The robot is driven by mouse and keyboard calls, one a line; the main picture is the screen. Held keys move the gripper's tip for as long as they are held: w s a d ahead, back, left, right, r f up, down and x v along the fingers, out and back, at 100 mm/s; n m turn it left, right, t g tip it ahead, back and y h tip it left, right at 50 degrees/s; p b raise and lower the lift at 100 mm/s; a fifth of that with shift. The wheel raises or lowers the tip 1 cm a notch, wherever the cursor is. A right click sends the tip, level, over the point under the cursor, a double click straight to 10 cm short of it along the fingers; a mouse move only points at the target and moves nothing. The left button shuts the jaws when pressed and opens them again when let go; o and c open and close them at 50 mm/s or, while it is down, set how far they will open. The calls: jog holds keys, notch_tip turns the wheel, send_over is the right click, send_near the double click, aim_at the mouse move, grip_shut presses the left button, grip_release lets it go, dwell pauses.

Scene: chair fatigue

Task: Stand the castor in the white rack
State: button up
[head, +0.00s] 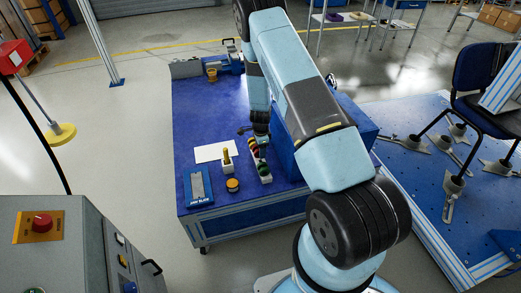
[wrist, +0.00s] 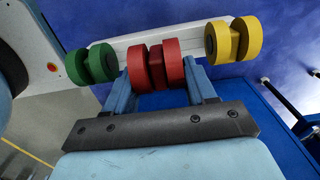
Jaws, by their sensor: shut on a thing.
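The white rack (wrist: 125,45) runs across the wrist view. A green castor (wrist: 92,65) sits at its left end and a yellow castor (wrist: 233,39) at its right end. A red castor (wrist: 157,65) is at the middle of the rack, between the two blue fingers of my gripper (wrist: 160,88), which is shut on it. I cannot tell whether the red castor rests in the rack or is held just above it. In the head view my gripper (head: 259,134) is over the rack (head: 266,180), with the green castor (head: 263,169) at the near end; my arm partly hides the rest.
On the blue table (head: 205,115) are a white block with a yellow piece (head: 227,161), a round yellow-topped tin (head: 232,185), a white sheet (head: 216,152) and a blue-grey tray (head: 199,186). A tall blue box (head: 285,155) stands close right of the rack.

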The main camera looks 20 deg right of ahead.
jog(key=shift+f, duration=1.65)
jog(key=o, duration=1.1)
jog(key=shift+c, duration=0.2)
notch_tip(320, 180, up, 14)
jog(key=shift+f, duration=0.15)
